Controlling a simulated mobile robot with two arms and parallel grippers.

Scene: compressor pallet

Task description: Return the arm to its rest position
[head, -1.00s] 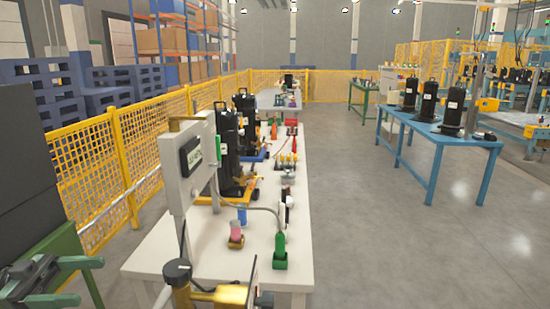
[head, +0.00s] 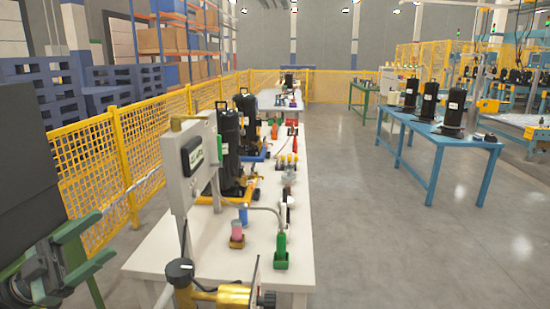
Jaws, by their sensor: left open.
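My left gripper (head: 101,238) is at the lower left of the head view. Its two green fingers stand apart, with nothing between them, and they point up and to the right. Its dark body shows at the lower left edge. The gripper is left of the white workbench (head: 150,250) and apart from it. My right gripper is not in view.
A grey control box (head: 190,165) stands on the bench's near left side, with black compressors (head: 229,145) behind it. A yellow mesh fence (head: 90,170) runs along the left. A blue table (head: 440,138) is at the right. The floor between is clear.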

